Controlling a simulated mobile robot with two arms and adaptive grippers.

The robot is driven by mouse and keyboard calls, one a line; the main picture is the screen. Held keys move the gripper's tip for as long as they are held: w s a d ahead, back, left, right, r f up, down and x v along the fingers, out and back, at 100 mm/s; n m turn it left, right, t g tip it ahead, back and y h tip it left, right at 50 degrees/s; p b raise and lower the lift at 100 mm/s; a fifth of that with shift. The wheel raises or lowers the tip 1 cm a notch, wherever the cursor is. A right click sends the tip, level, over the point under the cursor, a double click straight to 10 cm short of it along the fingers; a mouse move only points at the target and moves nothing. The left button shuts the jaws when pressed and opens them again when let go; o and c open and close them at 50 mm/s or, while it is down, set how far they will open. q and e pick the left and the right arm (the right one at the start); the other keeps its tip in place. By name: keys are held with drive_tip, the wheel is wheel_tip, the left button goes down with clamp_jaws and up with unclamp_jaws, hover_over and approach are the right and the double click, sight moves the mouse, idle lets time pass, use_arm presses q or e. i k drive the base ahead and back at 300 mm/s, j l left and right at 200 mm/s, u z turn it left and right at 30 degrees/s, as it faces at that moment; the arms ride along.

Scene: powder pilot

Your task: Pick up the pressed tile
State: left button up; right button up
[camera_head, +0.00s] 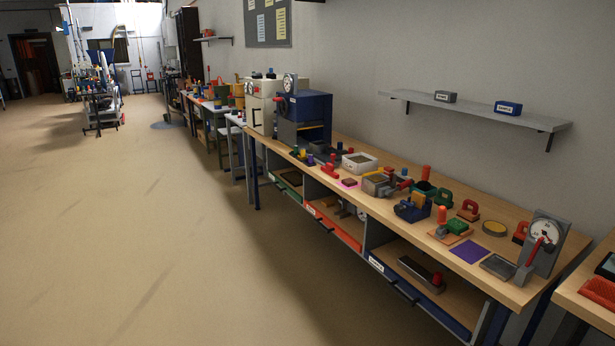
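No thing in view can be told for certain as the pressed tile. A long wooden workbench (540,284) runs along the wall on the right, with many small things on it. A flat purple square (470,251) lies near its front edge. A flat grey plate (497,266) lies right of it, beside a dial gauge (544,236) with a red lever. A small pink square (348,183) lies farther back along the bench. A round yellowish disc in a dark rim (494,228) lies behind the purple square. Neither of my grippers is in view.
A blue press-like machine (308,106) and a cream one (262,104) stand at the bench's far end. A white box (359,163) and several red- and green-handled tools stand on the bench. Open shelves lie below. The floor (120,230) to the left is clear.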

sight(348, 182)
drive_tip(key=i, duration=2.15)
